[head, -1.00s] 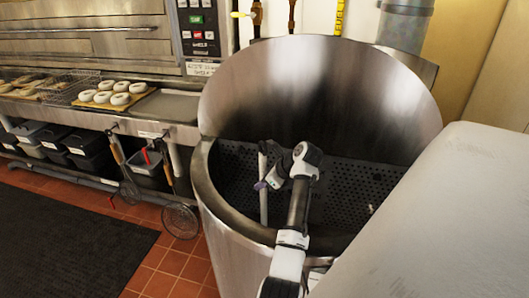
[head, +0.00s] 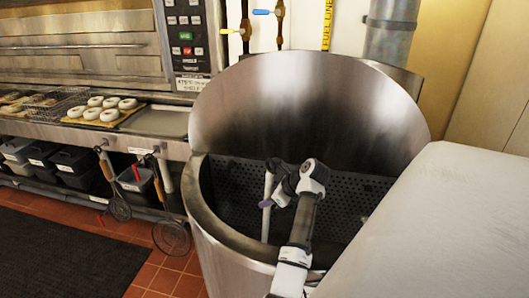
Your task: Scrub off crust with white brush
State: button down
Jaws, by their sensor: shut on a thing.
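My gripper (head: 279,199) is inside the large steel kettle (head: 205,207), near its middle. It is shut on the white brush (head: 267,206), whose pale handle stands nearly upright. The brush's lower end goes down into the kettle and its head cannot be made out. I cannot make out any crust. A dark perforated plate (head: 235,190) shows inside the kettle behind the brush. My forearm reaches in over the front rim.
A large pale panel (head: 440,235) blocks the right side. To the left, a steel counter (head: 160,122) holds bagels (head: 110,109) on a board, with dark bins (head: 75,165) below. A skimmer (head: 171,236) hangs by the kettle. A dark mat (head: 70,270) lies on the tiles.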

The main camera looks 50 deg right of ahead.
jog(key=shift+s+f, duration=0.2)
jog(key=shift+f, duration=0.2)
jog(key=shift+s+d, duration=0.35)
jog(key=shift+s, duration=0.3)
jog(key=shift+s+d, duration=0.4)
jog(key=shift+s, duration=0.25)
jog(key=shift+s+d, duration=0.35)
jog(key=shift+s, duration=0.3)
jog(key=shift+r, duration=0.1)
jog(key=s, duration=0.1)
jog(key=s+d, duration=0.2)
jog(key=shift+s+r, duration=0.15)
jog(key=shift+s, duration=0.25)
jog(key=shift+d, duration=0.1)
jog(key=shift+s+d+r, duration=0.1)
jog(key=shift+s+d, duration=0.25)
jog(key=shift+s, duration=0.3)
jog(key=shift+s+d+r, duration=0.1)
jog(key=shift+s+d, duration=0.3)
jog(key=shift+s, duration=0.25)
jog(key=shift+s+d+r, duration=0.1)
jog(key=shift+s+d, duration=0.25)
jog(key=shift+s, duration=0.3)
